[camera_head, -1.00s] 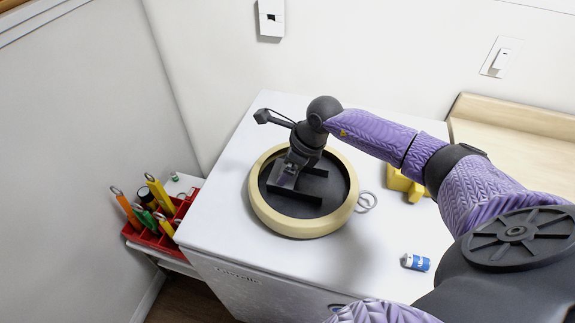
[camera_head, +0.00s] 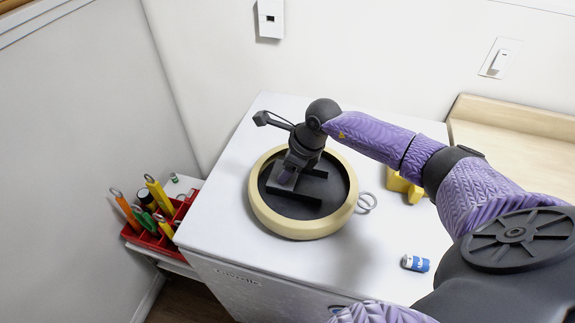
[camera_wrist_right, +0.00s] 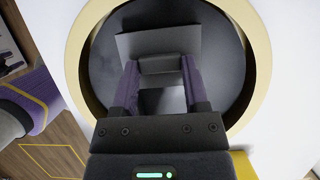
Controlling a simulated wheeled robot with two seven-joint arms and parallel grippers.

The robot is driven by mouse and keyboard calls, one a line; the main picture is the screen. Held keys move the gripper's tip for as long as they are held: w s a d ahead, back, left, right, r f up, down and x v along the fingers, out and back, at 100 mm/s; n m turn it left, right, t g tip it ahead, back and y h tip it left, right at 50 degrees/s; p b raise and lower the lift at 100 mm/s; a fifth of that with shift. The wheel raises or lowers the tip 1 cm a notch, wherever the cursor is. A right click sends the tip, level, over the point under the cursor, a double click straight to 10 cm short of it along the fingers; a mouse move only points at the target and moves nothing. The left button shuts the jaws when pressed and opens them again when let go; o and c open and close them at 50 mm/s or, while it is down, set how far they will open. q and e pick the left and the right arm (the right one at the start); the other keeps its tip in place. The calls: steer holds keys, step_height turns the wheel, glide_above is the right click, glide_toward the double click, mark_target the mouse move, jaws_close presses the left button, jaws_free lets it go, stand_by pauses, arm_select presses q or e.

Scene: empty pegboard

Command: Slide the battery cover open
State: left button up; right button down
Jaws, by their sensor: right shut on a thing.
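A round device (camera_head: 325,226) with a cream rim and a dark recessed back lies flat on the white cabinet top. A grey battery cover (camera_wrist_right: 160,42) shows in its back in the wrist view. My right gripper (camera_head: 290,178) reaches down inside the rim. In the wrist view its two purple-grey fingers (camera_wrist_right: 158,68) close on the cover's small raised grey block. The gripper hides part of the device's back in the head view. My left gripper is not in view.
A blue-and-white battery (camera_head: 415,263) lies on the cabinet top (camera_head: 225,225). A loop-handled grey item (camera_head: 367,202) lies beside the rim, with a yellow object (camera_head: 402,186) farther right. A red tool tray (camera_head: 150,240) stands lower left. White walls are close behind and left.

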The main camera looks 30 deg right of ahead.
mark_target(311, 189)
steer(key=s+d, duration=0.1)
steer(key=s, duration=0.1)
steer(key=s+d+p, duration=0.1)
steer(key=s+d, duration=0.1)
steer(key=shift+s+d, duration=0.15)
steer(key=shift+d, duration=0.15)
steer(key=shift+c, duration=1.8)
jaws_free()
steer(key=shift+o, duration=1.4)
